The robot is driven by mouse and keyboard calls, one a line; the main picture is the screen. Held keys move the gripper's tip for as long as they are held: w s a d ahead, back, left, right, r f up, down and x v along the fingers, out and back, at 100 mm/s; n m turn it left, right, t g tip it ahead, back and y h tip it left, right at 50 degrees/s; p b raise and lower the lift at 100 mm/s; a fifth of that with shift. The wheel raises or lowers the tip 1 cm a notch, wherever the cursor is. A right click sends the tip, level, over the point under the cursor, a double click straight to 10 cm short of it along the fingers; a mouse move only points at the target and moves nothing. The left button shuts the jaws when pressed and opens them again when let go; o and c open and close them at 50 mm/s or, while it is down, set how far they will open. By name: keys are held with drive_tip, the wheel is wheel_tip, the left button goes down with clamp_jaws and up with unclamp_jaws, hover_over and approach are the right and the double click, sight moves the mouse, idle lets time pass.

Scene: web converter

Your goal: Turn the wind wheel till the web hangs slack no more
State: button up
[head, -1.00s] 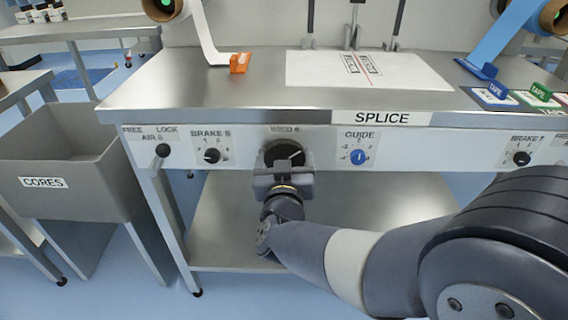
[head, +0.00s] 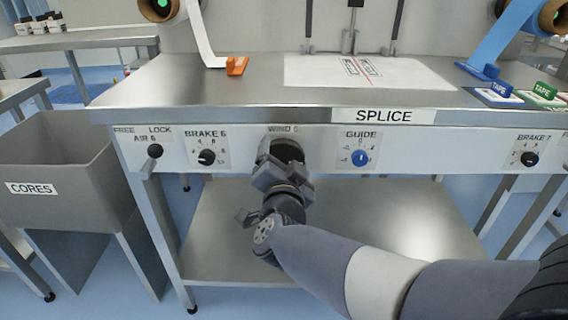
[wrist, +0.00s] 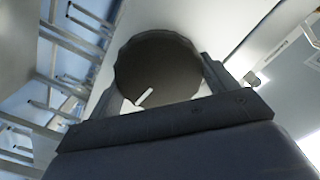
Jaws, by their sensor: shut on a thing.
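The wind wheel (head: 288,150) is a dark round knob under the WIND 6 label on the front panel, partly hidden behind my gripper (head: 274,162). In the wrist view the wheel (wrist: 158,62) shows its scalloped rim and a white pointer mark near its lower edge. My gripper (wrist: 165,84) is shut on it, one finger on each side, and is rolled at a slant in the head view. A white web (head: 203,36) runs from the roll (head: 160,8) at upper left down to an orange clip on the bench. How slack it hangs is hard to tell.
The orange clip (head: 237,66) sits on the bench top (head: 150,80). The AIR 6 lever (head: 154,151), BRAKE 6 knob (head: 207,157) and blue GUIDE knob (head: 360,158) flank the wheel. A CORES bin (head: 62,165) stands at left.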

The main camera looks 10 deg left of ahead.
drive_tip(key=shift+m, duration=0.3)
drive_tip(key=o, duration=0.9)
drive_tip(key=shift+o, duration=0.2)
drive_tip(key=shift+s, duration=0.1)
drive_tip(key=p+v, duration=0.2)
drive_tip(key=v, duration=0.8)
drive_tip(key=shift+s+p, duration=0.3)
drive_tip(key=shift+p, duration=0.1)
drive_tip(key=shift+d, duration=0.15)
